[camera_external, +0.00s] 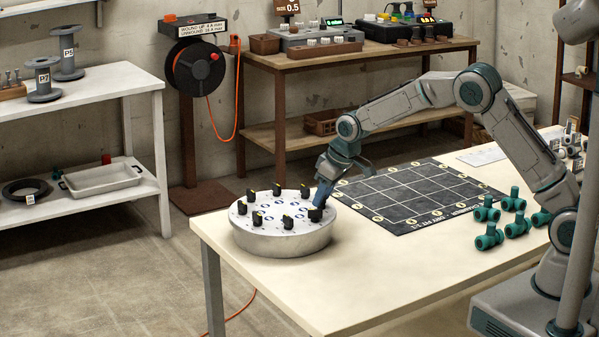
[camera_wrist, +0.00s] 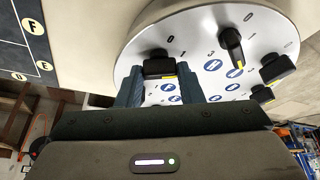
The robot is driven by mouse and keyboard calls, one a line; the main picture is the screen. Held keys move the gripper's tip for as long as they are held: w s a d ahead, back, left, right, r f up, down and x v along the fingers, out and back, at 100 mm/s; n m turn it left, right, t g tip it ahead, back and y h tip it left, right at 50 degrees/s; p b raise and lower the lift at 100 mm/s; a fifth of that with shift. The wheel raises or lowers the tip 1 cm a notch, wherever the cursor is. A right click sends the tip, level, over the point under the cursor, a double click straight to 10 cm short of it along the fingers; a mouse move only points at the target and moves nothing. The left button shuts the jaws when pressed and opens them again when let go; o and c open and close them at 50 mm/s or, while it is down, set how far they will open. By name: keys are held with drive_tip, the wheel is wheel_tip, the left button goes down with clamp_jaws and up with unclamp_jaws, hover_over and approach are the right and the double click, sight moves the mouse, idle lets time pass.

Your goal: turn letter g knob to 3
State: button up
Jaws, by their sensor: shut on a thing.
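A round pale drum (camera_external: 283,238) stands on the near left corner of the table, with several black knobs around its top. Blue round letter marks and small digits are printed on its face (camera_wrist: 215,40). My gripper (camera_external: 322,197) reaches down at the drum's right rim. In the wrist view my gripper's blue fingers (camera_wrist: 159,88) stand on both sides of a black knob (camera_wrist: 158,66) with a yellow mark, and are shut on it. The knob also shows in the external view (camera_external: 315,214). I cannot read which letter belongs to it, and its pointed-at digit is unclear.
Neighbouring knobs (camera_wrist: 231,42) stand close by on the drum. The table's front (camera_external: 340,295) is bare.

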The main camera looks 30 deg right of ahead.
drive_tip(key=m+h, duration=0.1)
drive_tip(key=m, duration=0.1)
drive_tip(key=m+h, duration=0.1)
drive_tip(key=m, duration=0.2)
drive_tip(key=shift+a+m+t, duration=0.2)
drive_tip(key=shift+m+t, duration=0.1)
drive_tip(key=m+h+p, duration=0.1)
drive_tip(key=m+h, duration=0.1)
drive_tip(key=m, duration=0.3)
drive_tip(key=shift+a, duration=0.15)
drive_tip(key=m+g+h+p, duration=0.1)
drive_tip(key=m, duration=0.2)
drive_tip(key=m+g+h+p, duration=0.1)
drive_tip(key=m, duration=0.2)
drive_tip(key=shift+w+r+m, duration=0.1)
drive_tip(key=shift+m, duration=0.3)
drive_tip(key=m+g+p, duration=0.1)
drive_tip(key=m, duration=0.1)
drive_tip(key=m+g+p, duration=0.1)
drive_tip(key=m, duration=0.2)
drive_tip(key=shift+w+a+h, duration=0.1)
drive_tip(key=shift+a+h, duration=0.05)
drive_tip(key=shift+h, duration=0.15)
drive_tip(key=o, duration=1)
drive_tip(key=shift+c, duration=0.2)
